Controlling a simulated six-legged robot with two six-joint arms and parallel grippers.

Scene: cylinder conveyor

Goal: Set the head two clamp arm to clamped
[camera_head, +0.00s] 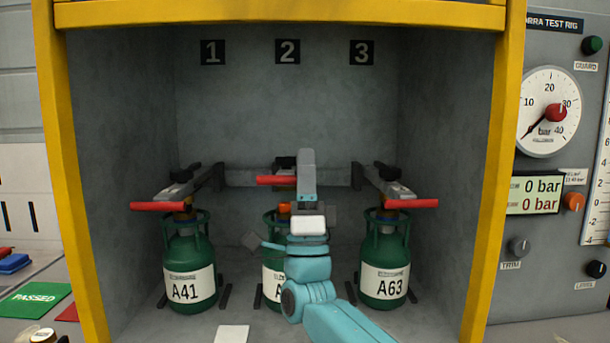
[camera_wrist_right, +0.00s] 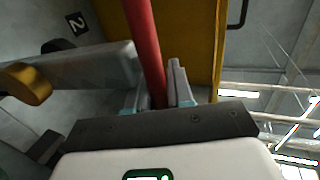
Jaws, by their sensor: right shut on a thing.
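The head two clamp arm is in the middle of the bay, below the number 2 plate. Its red handle (camera_head: 274,180) points left in the head view, and the rest is largely hidden behind my right arm. My right gripper (camera_head: 306,168) is at the handle. In the right wrist view the red handle (camera_wrist_right: 146,45) runs between the two fingers of my right gripper (camera_wrist_right: 158,92), which is shut on it. The middle green cylinder (camera_head: 271,264) stands below, partly hidden by my arm. My left gripper is not in view.
Green cylinders A41 (camera_head: 191,268) and A63 (camera_head: 384,262) stand either side, under clamps with red handles (camera_head: 158,206) (camera_head: 411,203). Yellow frame posts (camera_head: 497,170) bound the bay. A gauge (camera_head: 549,112) is on the right panel; a green PASSED mat (camera_head: 36,298) is at left.

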